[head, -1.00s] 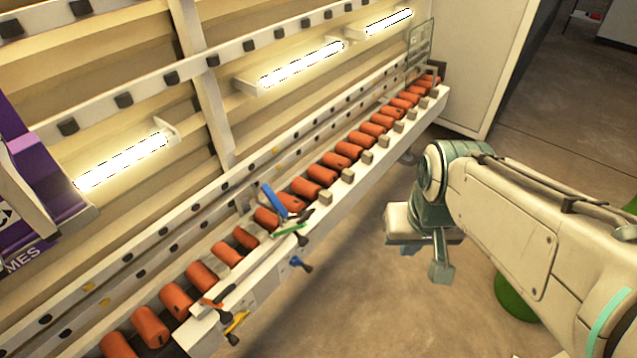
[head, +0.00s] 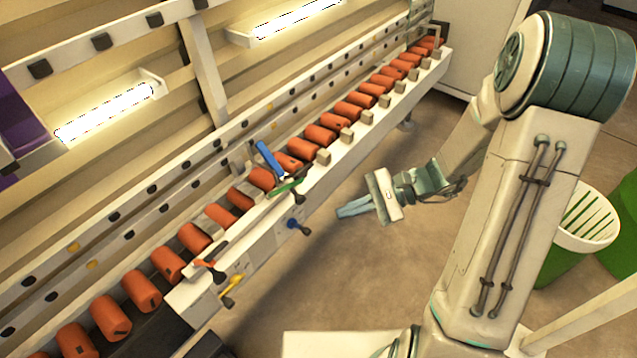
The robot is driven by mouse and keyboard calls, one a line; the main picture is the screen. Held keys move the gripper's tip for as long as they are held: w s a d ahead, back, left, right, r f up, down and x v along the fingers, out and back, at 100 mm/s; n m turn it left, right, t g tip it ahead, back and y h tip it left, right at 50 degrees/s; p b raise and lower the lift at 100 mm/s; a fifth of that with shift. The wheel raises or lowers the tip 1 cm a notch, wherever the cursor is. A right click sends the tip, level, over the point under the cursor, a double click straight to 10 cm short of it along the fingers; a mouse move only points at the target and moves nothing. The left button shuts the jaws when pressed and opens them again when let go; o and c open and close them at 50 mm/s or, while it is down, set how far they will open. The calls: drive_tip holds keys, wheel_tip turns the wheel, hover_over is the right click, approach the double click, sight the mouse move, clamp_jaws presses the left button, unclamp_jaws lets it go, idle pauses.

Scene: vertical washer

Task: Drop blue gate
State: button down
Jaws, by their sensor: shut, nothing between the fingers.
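The blue gate (head: 268,160) is a flat blue bar that stands tilted up above the orange rollers, near the middle of the conveyor. A green bar (head: 285,186) lies beside its lower end, with a black-knobbed handle near it. A blue handle with a dark knob (head: 298,226) sits lower on the conveyor's front side. My gripper (head: 340,212) is shut and empty. In the picture it is to the right of the blue handle, over the floor and apart from the conveyor, with its fingers pointing left.
The conveyor of orange rollers (head: 141,290) runs from lower left to upper right. Red (head: 210,268) and yellow (head: 231,290) handles sit on its front, lower left. A white-and-green basket (head: 585,218) stands at right. Bare floor lies between conveyor and arm.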

drive_tip(key=w+d+f+m+t+y+b, duration=0.2)
drive_tip(key=w+d+f+m+t, duration=0.3)
drive_tip(key=w+f+m+t, duration=0.4)
wheel_tip(320, 180, down, 2)
drive_tip(key=shift+w+m+t+y+b, duration=0.15)
drive_tip(key=shift+m+t+y+b, duration=0.2)
drive_tip(key=shift+m, duration=0.35)
drive_tip(key=r+x, duration=0.3)
drive_tip(key=x, duration=0.9)
drive_tip(key=shift+a, duration=0.55)
drive_tip(key=shift+d+r, duration=0.1)
drive_tip(key=shift+r, duration=0.05)
